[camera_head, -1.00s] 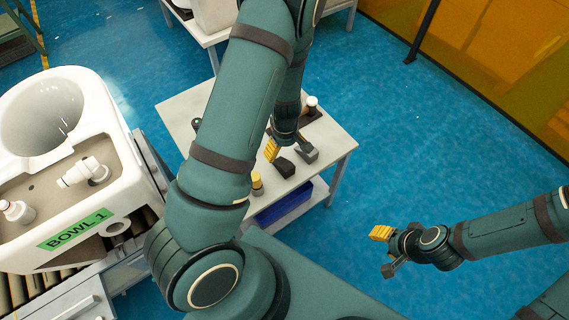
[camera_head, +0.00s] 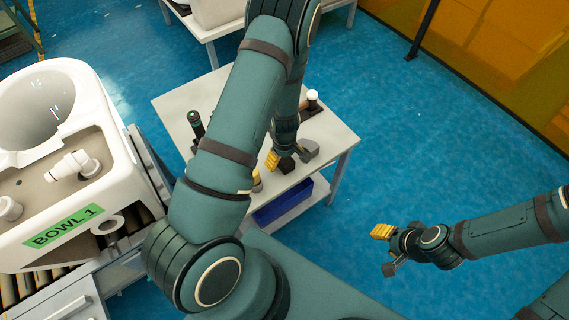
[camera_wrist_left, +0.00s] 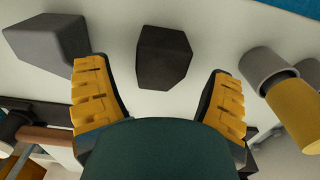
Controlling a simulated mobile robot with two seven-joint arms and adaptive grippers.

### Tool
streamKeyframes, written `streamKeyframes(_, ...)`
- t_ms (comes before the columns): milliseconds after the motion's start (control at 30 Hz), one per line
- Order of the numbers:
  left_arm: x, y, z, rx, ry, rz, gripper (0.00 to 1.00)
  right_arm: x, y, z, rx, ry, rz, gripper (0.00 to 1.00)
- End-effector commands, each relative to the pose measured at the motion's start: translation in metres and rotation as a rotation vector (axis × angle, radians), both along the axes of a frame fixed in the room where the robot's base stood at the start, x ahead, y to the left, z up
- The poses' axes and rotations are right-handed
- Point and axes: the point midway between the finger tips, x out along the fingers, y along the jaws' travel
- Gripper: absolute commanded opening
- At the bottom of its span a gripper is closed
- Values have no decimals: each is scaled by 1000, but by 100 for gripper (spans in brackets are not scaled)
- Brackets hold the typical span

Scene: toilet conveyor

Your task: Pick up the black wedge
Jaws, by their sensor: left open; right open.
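The black wedge (camera_head: 286,166) lies on the white table, partly hidden by my left gripper in the head view. In the left wrist view the black wedge (camera_wrist_left: 163,56) lies ahead of and between the two yellow-padded fingers, with clear gaps on both sides. My left gripper (camera_head: 288,157) is open and empty above the wedge; it also shows in the left wrist view (camera_wrist_left: 160,82). My right gripper (camera_head: 385,250) is open and empty, out over the blue floor, away from the table.
A grey block (camera_wrist_left: 45,42) lies left of the wedge in the wrist view, near one finger. A yellow-and-grey cylinder (camera_wrist_left: 300,105) is on the right. The white table (camera_head: 335,145) also holds a dark bottle (camera_head: 196,124). The toilet (camera_head: 110,150) stands at the left.

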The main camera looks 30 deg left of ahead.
Motion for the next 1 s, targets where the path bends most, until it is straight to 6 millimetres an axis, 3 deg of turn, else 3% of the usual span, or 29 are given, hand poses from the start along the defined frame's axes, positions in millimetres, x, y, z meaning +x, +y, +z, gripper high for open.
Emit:
streamKeyframes(33, 0, 0, -12, -1, 1, 0, 83, 1, 0, -6, 0, -2, -1, 47)
streamKeyframes(133, 0, 0, -23, -1, 1, -1, 83, 2, 0, -10, 0, -4, -1, 47)
streamKeyframes(400, 1, 0, -25, 0, -1, -2, 82, 2, 0, -9, -1, -5, -1, 47)
streamKeyframes(633, 0, 0, -25, 0, 0, -2, 3, 2, 0, -9, -1, -5, -2, 47)
streamKeyframes(1000, 1, 0, -15, 0, -2, -2, 3, 1, 0, -5, 0, -3, -1, 47)
